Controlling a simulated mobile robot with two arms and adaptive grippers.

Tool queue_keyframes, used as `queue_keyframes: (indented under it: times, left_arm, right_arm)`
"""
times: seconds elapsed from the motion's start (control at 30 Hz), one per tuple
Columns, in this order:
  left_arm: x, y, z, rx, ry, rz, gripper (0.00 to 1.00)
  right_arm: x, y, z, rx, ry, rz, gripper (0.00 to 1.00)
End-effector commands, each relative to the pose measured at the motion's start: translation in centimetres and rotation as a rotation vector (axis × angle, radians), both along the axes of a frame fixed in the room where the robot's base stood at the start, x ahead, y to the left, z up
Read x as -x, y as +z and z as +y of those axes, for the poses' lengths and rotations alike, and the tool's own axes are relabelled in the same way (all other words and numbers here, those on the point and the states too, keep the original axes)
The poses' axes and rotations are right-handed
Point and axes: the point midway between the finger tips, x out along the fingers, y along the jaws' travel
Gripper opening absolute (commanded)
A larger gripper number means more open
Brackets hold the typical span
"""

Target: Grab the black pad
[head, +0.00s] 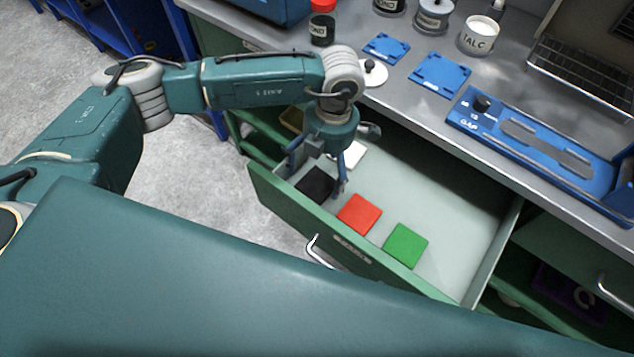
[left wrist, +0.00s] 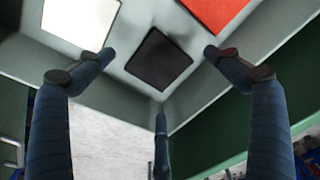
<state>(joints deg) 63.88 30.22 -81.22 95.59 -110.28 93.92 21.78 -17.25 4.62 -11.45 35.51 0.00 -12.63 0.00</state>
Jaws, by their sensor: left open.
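The black pad (head: 315,184) lies flat in the left end of the open green drawer, near its front wall. My left gripper (head: 318,182) points down into the drawer over the pad, with its blue fingers spread open around it. In the left wrist view the black pad (left wrist: 158,60) shows between the open fingers (left wrist: 158,70), which hold nothing. Whether the fingers touch the drawer floor cannot be told. My right gripper is not in view.
In the drawer (head: 455,220), a red pad (head: 360,213) and a green pad (head: 406,245) lie to the right, and a white pad (head: 352,154) lies behind the gripper. The counter (head: 400,115) above holds blue plates, jars and a blue gauge (head: 535,145).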

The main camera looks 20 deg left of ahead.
Motion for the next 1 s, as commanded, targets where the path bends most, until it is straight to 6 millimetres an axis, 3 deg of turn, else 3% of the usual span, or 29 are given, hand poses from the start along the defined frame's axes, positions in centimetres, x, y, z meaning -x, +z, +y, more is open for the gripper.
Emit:
queue_keyframes:
  times: [0.3, 0.57, 0.9, 1.0]
  left_arm:
    - [0.2, -4.1, 0.6, 0.0, -0.001, 0.003, 0.91]
    - [0.2, -4.6, 0.7, 0.001, -0.001, 0.001, 0.91]
    - [0.3, -4.6, 0.5, 0.003, -0.002, 0.003, 0.29]
    - [0.4, -4.7, 0.5, 0.004, -0.001, 0.004, 0.29]
  right_arm:
    - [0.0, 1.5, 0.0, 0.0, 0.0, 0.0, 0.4]
    - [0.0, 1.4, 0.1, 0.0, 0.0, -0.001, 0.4]
    - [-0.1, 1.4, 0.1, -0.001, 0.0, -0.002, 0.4]
    - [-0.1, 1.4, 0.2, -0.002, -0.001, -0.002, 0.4]
